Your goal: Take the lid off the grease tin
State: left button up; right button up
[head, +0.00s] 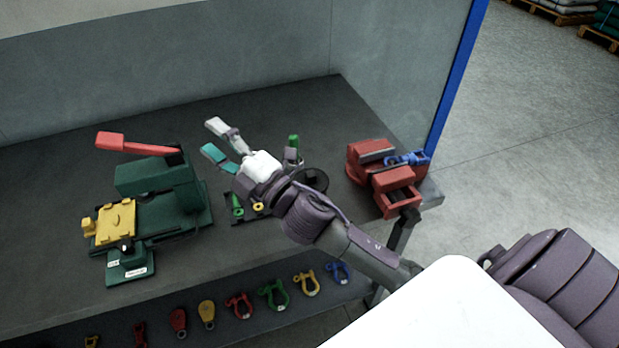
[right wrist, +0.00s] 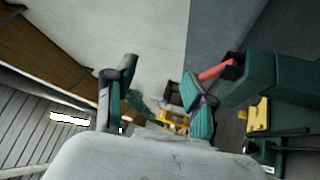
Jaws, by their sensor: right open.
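My right gripper (head: 212,139) is open and empty, with its fingers spread above the workbench and pointing to the back left. Its fingers also show in the right wrist view (right wrist: 163,95), with nothing held between them. I cannot make out a grease tin or its lid for certain. A dark round object (head: 318,179) shows just behind my right wrist, partly hidden by it, and I cannot tell whether it is the tin. My left gripper is not in view.
A green press (head: 160,180) with a red lever and yellow block stands at left. A red vise (head: 385,165) holding a blue part is at the bench's right. A dark tray with small green and yellow fittings (head: 240,208) is below my gripper. Shackles (head: 273,294) line the front ledge.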

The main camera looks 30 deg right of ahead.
jog(key=s+a+r+n+g+y, duration=0.2)
jog(key=a+r+n+g+y, duration=0.4)
jog(key=n+y, duration=0.6)
jog(key=n+g+h, duration=1.4)
jog(key=n+h, duration=0.5)
jog(key=h, duration=0.1)
send_over(311, 174)
notch_tip(311, 174, down, 10)
jog(key=f+p, duration=0.1)
jog(key=f, duration=0.3)
jog(key=f+p, duration=0.1)
jog(key=f, duration=0.3)
jog(key=shift+s+a+f, duration=0.1)
jog(key=shift+a+f, duration=0.05)
jog(key=shift+a, duration=0.05)
jog(key=shift+f+p, duration=0.55)
jog(key=shift+p, duration=0.1)
jog(key=f, duration=0.1)
jog(key=f+p, duration=0.1)
jog(key=f, duration=0.1)
jog(key=shift+d+f+p, duration=0.25)
jog(key=shift+f+p, duration=0.1)
jog(key=shift+p, duration=0.05)
jog(key=shift+f, duration=0.35)
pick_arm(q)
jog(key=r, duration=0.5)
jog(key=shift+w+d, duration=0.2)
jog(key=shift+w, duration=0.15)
